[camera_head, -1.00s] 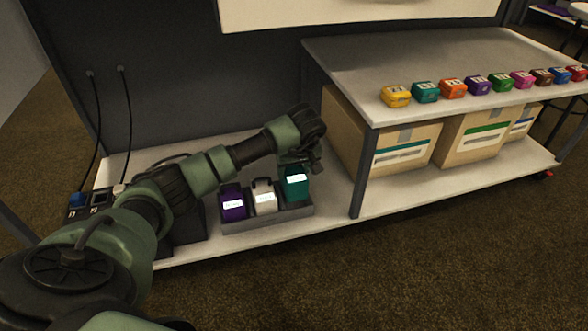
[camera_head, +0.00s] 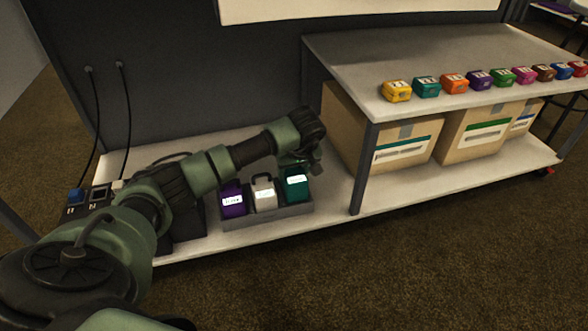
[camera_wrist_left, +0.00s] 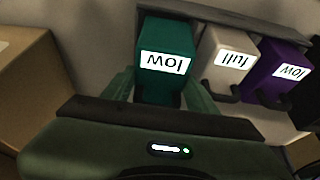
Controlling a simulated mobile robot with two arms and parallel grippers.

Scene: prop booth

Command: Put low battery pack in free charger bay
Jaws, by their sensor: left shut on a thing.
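A teal battery pack (camera_head: 296,193), labelled "low", stands at the right end of a grey tray (camera_head: 262,218) on the low shelf. My left gripper (camera_wrist_left: 163,90) reaches it from above and is shut on it, one finger on each side in the left wrist view. A white pack (camera_head: 264,203) labelled "full" and a purple pack (camera_head: 232,208) labelled "low" stand in the tray beside it. The charger (camera_head: 88,208) is at the shelf's left end. A blue pack (camera_head: 76,195) sits in its left bay, the bay beside it (camera_head: 99,193) looks dark and empty; my arm hides part of it. My right gripper is out of view.
Cardboard boxes (camera_head: 405,155) stand under the raised table (camera_head: 350,60) to the right. Several small coloured blocks (camera_head: 453,83) line that table. A table leg (camera_head: 364,170) stands right of the tray. Two black cables (camera_head: 122,120) hang behind the charger.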

